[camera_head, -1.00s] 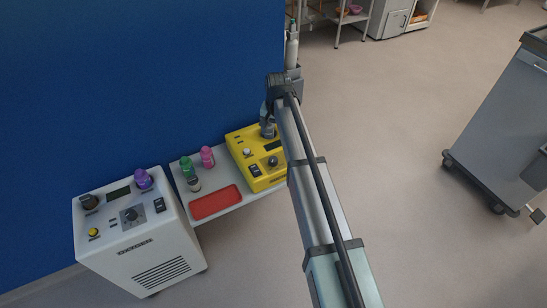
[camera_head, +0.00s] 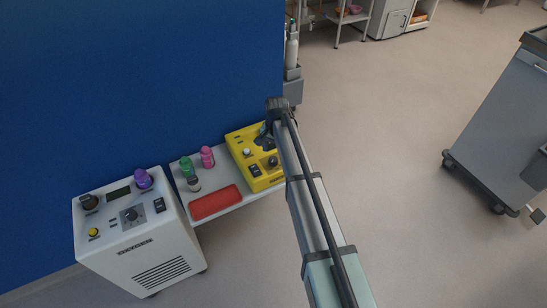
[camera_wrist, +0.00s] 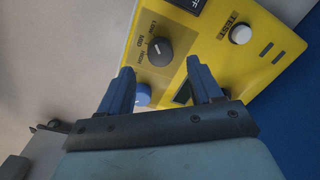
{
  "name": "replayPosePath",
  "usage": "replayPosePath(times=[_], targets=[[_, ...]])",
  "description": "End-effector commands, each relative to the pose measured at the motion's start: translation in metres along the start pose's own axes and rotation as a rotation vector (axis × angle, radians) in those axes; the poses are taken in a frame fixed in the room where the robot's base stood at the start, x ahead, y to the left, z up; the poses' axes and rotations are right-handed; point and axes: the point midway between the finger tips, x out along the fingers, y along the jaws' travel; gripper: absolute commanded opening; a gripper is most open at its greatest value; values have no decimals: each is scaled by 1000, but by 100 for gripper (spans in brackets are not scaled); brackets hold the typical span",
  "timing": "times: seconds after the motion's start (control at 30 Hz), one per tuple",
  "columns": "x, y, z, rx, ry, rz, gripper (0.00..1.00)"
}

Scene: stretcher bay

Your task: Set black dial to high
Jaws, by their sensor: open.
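The yellow control box (camera_head: 255,166) stands on a low shelf; it fills much of the wrist view (camera_wrist: 205,50). Its black dial (camera_wrist: 160,51) has a pale pointer line and LOW, MID and HIGH labels along one side. The pointer seems to be on the LOW-to-MID side, but I cannot tell its exact setting. The dial also shows in the head view (camera_head: 272,161). My gripper (camera_wrist: 160,66) is open. Its two blue fingers point toward the dial, which appears just beyond and between their tips; no contact shows. In the head view the arm hides part of the box.
A white button (camera_wrist: 240,34), a dark display and a blue knob (camera_wrist: 143,96) are on the box near my fingers. A red tray (camera_head: 216,202) and small bottles sit left of it. A white machine (camera_head: 140,245) with its own dials stands farther left.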

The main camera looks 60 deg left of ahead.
Motion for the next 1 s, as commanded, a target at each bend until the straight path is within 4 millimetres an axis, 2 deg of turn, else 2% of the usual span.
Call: replayPosePath(times=[0.1,0.3,0.5,0.77,1.0], targets=[[20,0,0,0,-1,1,64],[41,0,0,-1,-1,0,64],[50,0,0,-1,0,0,64],[51,0,0,-1,0,0,64],[51,0,0,-1,0,0,43]])
